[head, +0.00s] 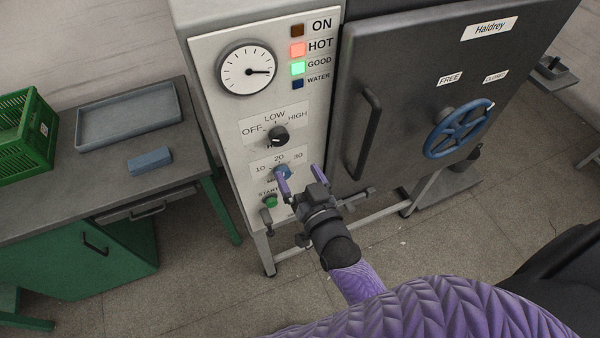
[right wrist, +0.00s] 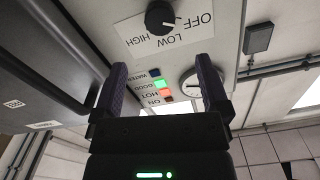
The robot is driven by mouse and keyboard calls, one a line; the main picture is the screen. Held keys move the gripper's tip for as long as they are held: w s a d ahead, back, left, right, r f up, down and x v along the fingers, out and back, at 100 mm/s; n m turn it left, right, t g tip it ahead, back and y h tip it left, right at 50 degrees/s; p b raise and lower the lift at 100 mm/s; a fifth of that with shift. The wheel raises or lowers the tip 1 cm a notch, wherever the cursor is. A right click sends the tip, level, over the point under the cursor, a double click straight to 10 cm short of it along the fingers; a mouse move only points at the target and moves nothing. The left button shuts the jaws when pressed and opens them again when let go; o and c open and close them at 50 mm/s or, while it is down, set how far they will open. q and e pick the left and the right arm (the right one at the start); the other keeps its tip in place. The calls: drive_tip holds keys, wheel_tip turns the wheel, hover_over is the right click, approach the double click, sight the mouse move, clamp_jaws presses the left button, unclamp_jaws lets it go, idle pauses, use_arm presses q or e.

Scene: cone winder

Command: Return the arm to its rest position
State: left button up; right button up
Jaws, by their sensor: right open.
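My right gripper (head: 299,174) is open and empty in front of the control panel (head: 218,110) in the head view. Its fingers point up toward the panel, and the left finger overlaps the blue timer knob (head: 283,173), partly hiding it. I cannot tell whether they touch. In the right wrist view the open fingers (right wrist: 161,78) show nothing between them but the panel beyond. My right forearm in purple comes in from the bottom right. My left gripper is not in view.
The black dial (head: 278,136) is above the gripper; HOT and GOOD lamps glow. A green start button (head: 271,201) is close on the left. Right is a dark door (head: 400,110) with a handle (head: 367,135) and blue wheel (head: 460,130). A bench (head: 60,205) stands left. Floor is clear below.

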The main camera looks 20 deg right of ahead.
drive_tip(key=shift+s, duration=0.1)
idle(0.3)
drive_tip(key=s+d+f+n+g+b, duration=0.15)
drive_tip(key=s+n+g, duration=0.25)
drive_tip(key=s+g, duration=1.2)
drive_tip(key=s+f+b, duration=0.3)
drive_tip(key=f+b, duration=0.8)
drive_tip(key=f, duration=1.7)
drive_tip(key=s+d+f+b, duration=0.1)
drive_tip(key=s+f+b, duration=0.4)
drive_tip(key=f, duration=0.6)
drive_tip(key=s+d+f+g+b, duration=0.1)
drive_tip(key=s+d+f+b, duration=0.1)
drive_tip(key=s+f+b, duration=0.4)
drive_tip(key=s+f, duration=0.3)
drive_tip(key=f, duration=0.3)
drive_tip(key=shift+s+n+h, duration=0.25)
drive_tip(key=shift+n+h, duration=0.05)
drive_tip(key=shift+h, duration=0.1)
